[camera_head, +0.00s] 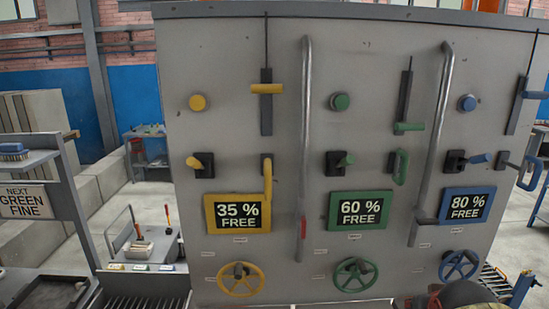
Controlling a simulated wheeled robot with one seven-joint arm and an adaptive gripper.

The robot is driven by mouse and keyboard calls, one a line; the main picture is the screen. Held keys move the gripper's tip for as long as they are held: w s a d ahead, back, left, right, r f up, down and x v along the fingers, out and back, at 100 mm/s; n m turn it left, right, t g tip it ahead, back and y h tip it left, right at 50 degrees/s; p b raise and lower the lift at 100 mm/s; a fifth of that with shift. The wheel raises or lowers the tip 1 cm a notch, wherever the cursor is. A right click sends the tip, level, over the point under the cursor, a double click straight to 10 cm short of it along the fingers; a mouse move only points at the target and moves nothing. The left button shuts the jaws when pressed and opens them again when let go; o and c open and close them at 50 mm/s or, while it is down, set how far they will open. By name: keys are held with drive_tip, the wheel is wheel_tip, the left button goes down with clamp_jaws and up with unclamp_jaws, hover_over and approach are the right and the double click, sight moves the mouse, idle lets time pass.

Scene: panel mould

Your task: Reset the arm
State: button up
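My gripper is not in view. A dark rounded shape at the bottom edge, right of centre, is cut off by the frame, and I cannot tell whether it is part of my arm. A large grey panel (370,75) fills the middle and right. It has yellow, green and blue controls in columns, with a yellow handwheel (241,279), a green handwheel (355,274) and a blue handwheel (459,265) along the bottom. Signs read 35 % FREE (237,212), 60 % FREE (358,210) and 80 % FREE (467,205).
Two grey vertical pipes (305,130) stand out from the panel. At left are a shelf with a blue brush (13,151) and a NEXT GREEN FINE sign (25,202). A low cart (140,249) stands left of the panel. Pale floor shows on both sides.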

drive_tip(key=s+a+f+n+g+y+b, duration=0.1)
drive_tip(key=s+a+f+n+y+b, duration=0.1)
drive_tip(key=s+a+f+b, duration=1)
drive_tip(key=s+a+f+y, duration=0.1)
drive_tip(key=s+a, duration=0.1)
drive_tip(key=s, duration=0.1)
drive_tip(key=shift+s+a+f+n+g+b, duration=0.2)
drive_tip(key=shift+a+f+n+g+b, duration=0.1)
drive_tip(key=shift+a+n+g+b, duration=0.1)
